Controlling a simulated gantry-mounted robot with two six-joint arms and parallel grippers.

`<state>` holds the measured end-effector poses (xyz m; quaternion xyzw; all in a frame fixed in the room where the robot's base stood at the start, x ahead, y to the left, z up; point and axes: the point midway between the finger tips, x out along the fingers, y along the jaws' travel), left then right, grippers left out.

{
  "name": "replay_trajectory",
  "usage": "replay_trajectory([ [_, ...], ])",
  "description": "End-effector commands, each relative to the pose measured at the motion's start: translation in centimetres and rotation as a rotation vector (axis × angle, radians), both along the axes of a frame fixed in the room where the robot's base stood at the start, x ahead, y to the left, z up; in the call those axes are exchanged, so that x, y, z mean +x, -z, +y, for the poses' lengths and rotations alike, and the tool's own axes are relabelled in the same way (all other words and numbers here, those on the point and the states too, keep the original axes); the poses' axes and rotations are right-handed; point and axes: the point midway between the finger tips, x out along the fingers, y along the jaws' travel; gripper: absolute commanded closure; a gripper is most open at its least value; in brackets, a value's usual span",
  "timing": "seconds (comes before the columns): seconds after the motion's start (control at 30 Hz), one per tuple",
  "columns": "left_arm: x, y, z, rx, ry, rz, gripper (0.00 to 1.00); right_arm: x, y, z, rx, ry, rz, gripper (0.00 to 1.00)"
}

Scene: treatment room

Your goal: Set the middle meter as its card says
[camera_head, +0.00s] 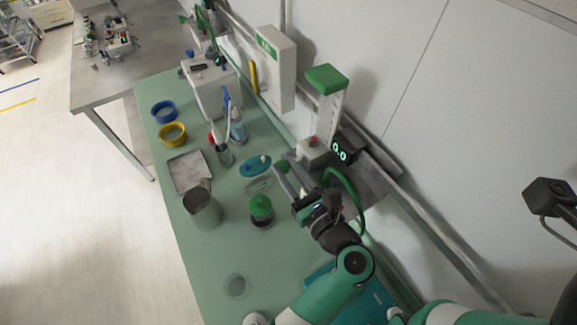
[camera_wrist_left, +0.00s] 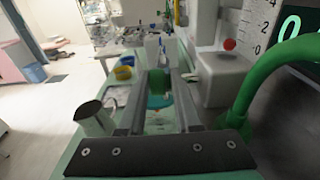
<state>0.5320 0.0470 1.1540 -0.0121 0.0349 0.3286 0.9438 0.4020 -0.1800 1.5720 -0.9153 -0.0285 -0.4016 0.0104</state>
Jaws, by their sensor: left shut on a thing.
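The meter near my left gripper has a green top (camera_head: 326,78), a white scale column and a white base (camera_head: 313,151). Its dark display (camera_head: 345,149) reads 0.0. In the left wrist view the white base (camera_wrist_left: 224,76) bears a red ball (camera_wrist_left: 229,44) low on the scale, near the 0 mark. Another meter (camera_head: 208,22) shows partly at the far end. I cannot read any card. My right gripper's fingers are not visible.
A green hose (camera_head: 347,190) curves close beside my left gripper. On the green bench stand a green-lidded jar (camera_head: 261,209), a grey jug (camera_head: 203,209), a metal tray (camera_head: 178,181) and a teal oval item (camera_head: 255,166). A white wall box (camera_head: 277,72) hangs behind.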

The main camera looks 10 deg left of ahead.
Motion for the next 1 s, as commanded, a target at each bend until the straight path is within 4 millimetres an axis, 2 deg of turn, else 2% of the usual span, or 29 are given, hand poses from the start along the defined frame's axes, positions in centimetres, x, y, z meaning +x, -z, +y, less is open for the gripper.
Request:
replay_trajectory([
  [0.03,0.0,-0.8,0.3,-0.018,-0.012,0.013,1.00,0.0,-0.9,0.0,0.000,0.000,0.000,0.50],
  [0.1,0.0,-1.0,0.4,-0.045,-0.012,0.046,1.00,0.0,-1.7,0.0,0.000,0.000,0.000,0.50],
  [0.6,0.5,-2.0,0.8,-0.310,-0.012,0.383,1.00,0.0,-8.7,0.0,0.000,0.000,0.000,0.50],
  [0.8,0.8,-1.9,1.0,-0.402,-0.013,0.499,1.00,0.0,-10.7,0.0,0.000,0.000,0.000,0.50],
  [1.0,0.9,-1.8,1.1,-0.463,-0.012,0.576,1.00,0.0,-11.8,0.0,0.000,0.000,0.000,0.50],
])
